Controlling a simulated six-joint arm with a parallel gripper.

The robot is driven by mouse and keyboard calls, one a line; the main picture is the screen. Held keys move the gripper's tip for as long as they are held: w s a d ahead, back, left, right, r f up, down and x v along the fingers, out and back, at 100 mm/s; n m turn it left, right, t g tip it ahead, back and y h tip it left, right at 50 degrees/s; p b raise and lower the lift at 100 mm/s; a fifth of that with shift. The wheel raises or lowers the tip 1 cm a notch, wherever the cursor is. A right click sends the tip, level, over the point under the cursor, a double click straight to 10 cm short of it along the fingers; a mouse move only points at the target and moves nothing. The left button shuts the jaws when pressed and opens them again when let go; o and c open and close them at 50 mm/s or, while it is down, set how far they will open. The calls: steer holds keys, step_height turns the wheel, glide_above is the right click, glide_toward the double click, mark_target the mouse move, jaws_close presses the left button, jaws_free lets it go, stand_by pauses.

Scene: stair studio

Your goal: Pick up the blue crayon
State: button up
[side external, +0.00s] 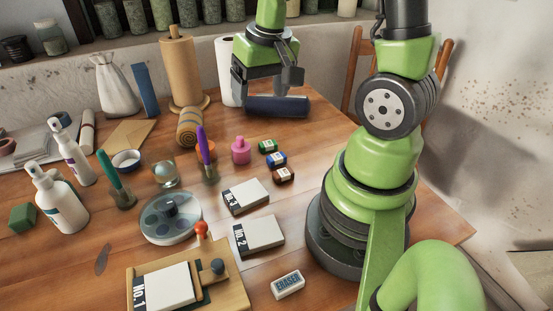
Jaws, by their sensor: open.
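I cannot make out a thing that is clearly a blue crayon in the side external view. My gripper (261,92) is at the back of the table, pointing down with its jaws apart.
Paper rolls (180,72) stand just left of my gripper. Small coloured blocks (276,159), a pink bottle (241,150), white boxes (258,235) and an eraser (288,285) lie nearer. Spray bottles (60,200) stand at left. The table right of the dark blue cylinder is clear.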

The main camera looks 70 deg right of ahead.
steer(key=m+g, duration=0.1)
steer(key=g, duration=0.1)
glide_above(279, 159)
step_height(279, 159, down, 9)
steer(key=shift+y, duration=0.3)
steer(key=shift+f, duration=4.85)
steer(key=c, duration=1)
steer(key=shift+r, duration=0.1)
step_height(279, 159, up, 8)
steer(key=shift+r, duration=0.95)
steer(key=shift+o, duration=0.3)
